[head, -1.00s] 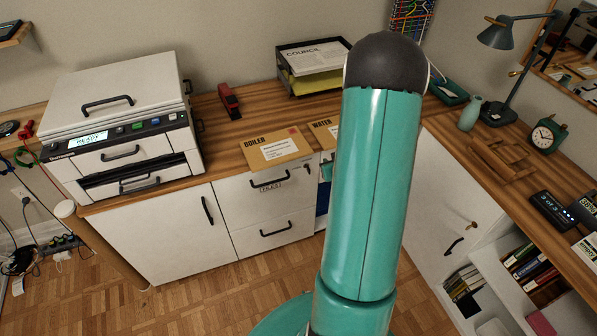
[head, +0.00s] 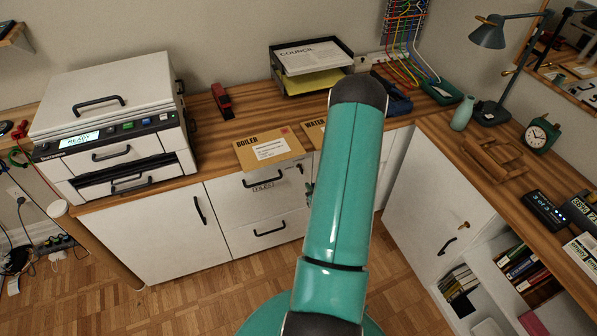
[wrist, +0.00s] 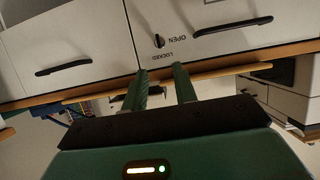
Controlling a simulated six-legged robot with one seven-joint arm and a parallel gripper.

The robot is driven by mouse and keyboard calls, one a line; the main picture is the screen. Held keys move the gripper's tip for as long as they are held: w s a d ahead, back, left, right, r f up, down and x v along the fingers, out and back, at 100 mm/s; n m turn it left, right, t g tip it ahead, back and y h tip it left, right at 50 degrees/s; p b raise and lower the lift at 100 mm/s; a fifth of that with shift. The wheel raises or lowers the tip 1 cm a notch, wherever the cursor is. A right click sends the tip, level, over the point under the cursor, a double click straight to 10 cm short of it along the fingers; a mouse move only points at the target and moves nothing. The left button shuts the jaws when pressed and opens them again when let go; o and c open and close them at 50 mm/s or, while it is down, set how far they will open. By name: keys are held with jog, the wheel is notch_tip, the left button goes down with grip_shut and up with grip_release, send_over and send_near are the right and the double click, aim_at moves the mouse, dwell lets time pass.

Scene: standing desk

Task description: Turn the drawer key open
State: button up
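The drawer key (wrist: 158,41) is a small dark piece on the white drawer front in the wrist view, which shows the scene upside down. It stands beside the printed words OPEN and LOCKED and near a black drawer handle (wrist: 232,25). My gripper (wrist: 161,69) is open, its two green fingers apart with nothing between them. The key lies beyond the fingertips, roughly in line with the gap; I see no contact. In the head view, the drawer (head: 235,197) with the FILES label shows the key (head: 301,168) at its upper right; my arm hides most of the gripper.
Boiler (head: 270,148) and water (head: 314,132) envelopes lie on the wooden desktop above the drawers, the boiler one along the front edge. A printer (head: 110,130) stands left, a paper tray (head: 312,65) behind. A cabinet (head: 425,200) stands right. The floor before the drawers is clear.

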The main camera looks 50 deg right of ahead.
aim_at(301, 170)
jog(key=x, duration=1.2)
jog(key=shift+w+d+f, duration=0.2)
jog(key=shift+w+d, duration=0.05)
jog(key=shift+d, duration=0.05)
jog(key=shift+c, duration=0.2)
grip_shut()
